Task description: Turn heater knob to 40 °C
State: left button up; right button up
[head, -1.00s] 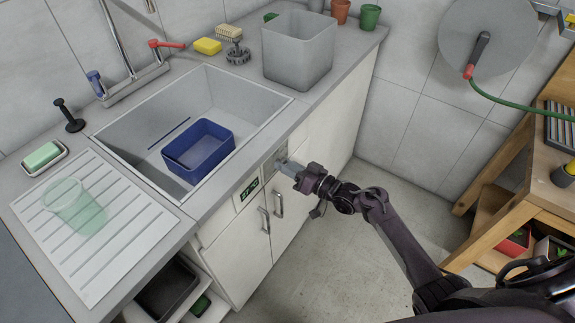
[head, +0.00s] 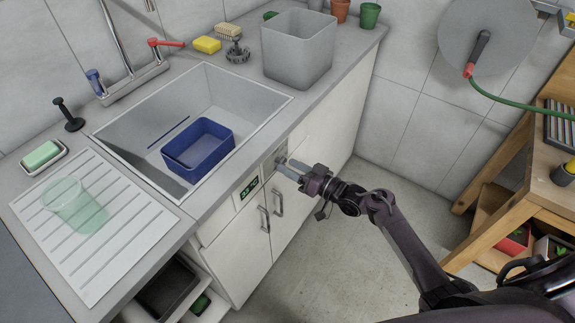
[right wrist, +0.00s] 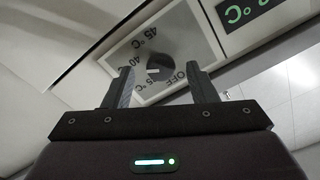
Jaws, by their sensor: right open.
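The heater panel (head: 268,173) is set in the white cabinet front below the sink. Its green display (head: 249,187) seems to read about 33 °C, but the digits are tiny. In the right wrist view, the dark round knob (right wrist: 160,66) sits on a grey dial plate marked OFF, 40 and 45 °C, with another mark partly hidden. A small white mark shows on the knob. My right gripper (right wrist: 158,75) is open, its fingertips to either side of the knob in that view; whether they touch it is unclear. In the head view, my right gripper (head: 291,168) points at the panel. My left gripper is out of view.
The sink (head: 245,92) holds a blue tub (head: 198,148). Two cabinet handles (head: 264,218) stick out just below the panel. A wooden shelf (head: 515,215) stands at the right, and the floor (head: 330,255) between is clear.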

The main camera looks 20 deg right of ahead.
jog(key=v, duration=0.6)
jog(key=shift+s, duration=0.1)
jog(key=s+f+g+h, duration=0.2)
jog(key=s+f, duration=0.3)
jog(key=f, duration=0.4)
jog(key=s+f+m+g+h, duration=0.1)
jog(key=s+f+h, duration=0.25)
jog(key=f, duration=0.55)
jog(key=s+f+g+h, duration=0.1)
jog(key=s+f+g, duration=0.1)
jog(key=s+f, duration=0.55)
jog(key=s+f+g+h, duration=0.1)
jog(key=s+f+g, duration=0.1)
jog(key=s+f, duration=0.3)
jog(key=s+f+n+g+h, duration=0.1)
jog(key=s+f, duration=0.5)
jog(key=s, duration=0.7)
jog(key=s+f+g+h, duration=0.2)
jog(key=s+f+g, duration=0.3)
jog(key=s, duration=0.4)
jog(key=shift+s+d+f+n, duration=0.25)
jog(key=shift+s+d+n, duration=0.05)
jog(key=shift+n, duration=0.1)
